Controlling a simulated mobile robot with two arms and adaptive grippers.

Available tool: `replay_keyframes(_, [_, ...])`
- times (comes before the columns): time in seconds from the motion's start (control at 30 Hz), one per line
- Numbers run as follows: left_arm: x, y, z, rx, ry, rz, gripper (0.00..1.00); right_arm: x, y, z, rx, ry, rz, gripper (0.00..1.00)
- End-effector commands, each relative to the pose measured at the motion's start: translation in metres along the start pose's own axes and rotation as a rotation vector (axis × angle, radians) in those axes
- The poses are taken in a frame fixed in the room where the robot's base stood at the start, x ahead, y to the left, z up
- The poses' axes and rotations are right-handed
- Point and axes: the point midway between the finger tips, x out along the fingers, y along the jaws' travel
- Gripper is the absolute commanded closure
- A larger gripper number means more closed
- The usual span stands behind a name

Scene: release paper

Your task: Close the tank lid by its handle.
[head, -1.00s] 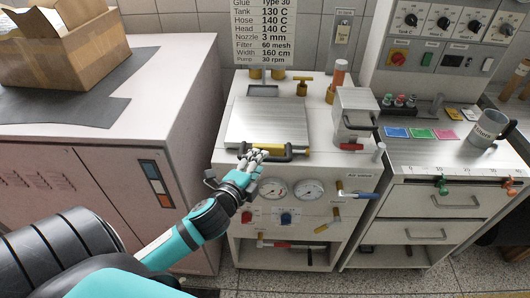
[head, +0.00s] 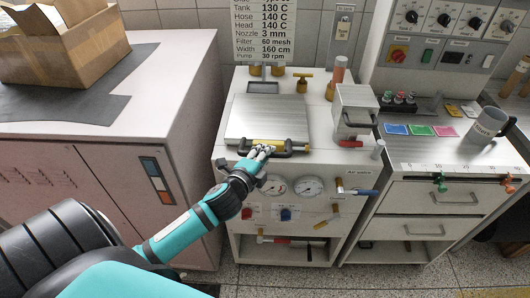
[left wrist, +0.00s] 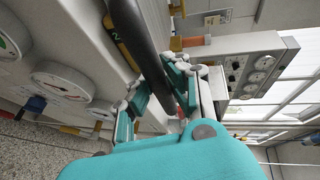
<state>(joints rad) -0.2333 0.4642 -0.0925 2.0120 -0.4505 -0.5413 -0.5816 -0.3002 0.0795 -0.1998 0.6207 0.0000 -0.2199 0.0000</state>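The tank lid (head: 267,117), a flat silver plate, lies level on top of the white machine in the head view. Its dark bar handle (head: 290,153) runs along the front edge, beside a yellow strip (head: 268,144). My left gripper (head: 262,149) is at the handle's left half. In the left wrist view the dark bar (left wrist: 143,38) passes between the fingers of my left gripper (left wrist: 158,82). The bar hides part of the gap, so I cannot tell whether the fingers clamp it. My right gripper is not in view.
Two gauges (head: 308,187) and several valve handles sit on the machine's front below the lid. A grey box with a handle (head: 354,110) stands right of the lid. A cardboard box (head: 65,45) is on the left cabinet, and a mug (head: 487,127) on the right counter.

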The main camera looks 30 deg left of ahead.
Motion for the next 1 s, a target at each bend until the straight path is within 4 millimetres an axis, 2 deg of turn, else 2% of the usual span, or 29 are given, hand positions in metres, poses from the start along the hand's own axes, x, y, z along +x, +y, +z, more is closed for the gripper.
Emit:
replay_keyframes(0.03, [0.001, -0.006, 0.000, 0.002, 0.001, -0.013, 1.00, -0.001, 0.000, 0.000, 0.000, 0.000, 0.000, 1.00])
replay_keyframes(0.37, [0.001, -0.008, 0.000, 0.003, 0.001, -0.016, 1.00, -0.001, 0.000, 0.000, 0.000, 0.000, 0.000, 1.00])
replay_keyframes(0.57, [0.003, 0.011, 0.001, 0.003, 0.000, -0.013, 1.00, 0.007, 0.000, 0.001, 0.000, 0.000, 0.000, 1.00])
replay_keyframes(0.8, [0.002, 0.014, 0.001, 0.004, -0.001, -0.006, 1.00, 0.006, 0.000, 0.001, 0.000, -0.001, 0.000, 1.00])
replay_keyframes(0.83, [0.002, 0.015, 0.001, 0.004, -0.001, -0.004, 0.87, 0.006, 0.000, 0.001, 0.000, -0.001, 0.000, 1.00])
replay_keyframes(1.0, [0.002, 0.015, 0.001, 0.003, -0.001, -0.003, 0.65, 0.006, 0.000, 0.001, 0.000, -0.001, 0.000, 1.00])
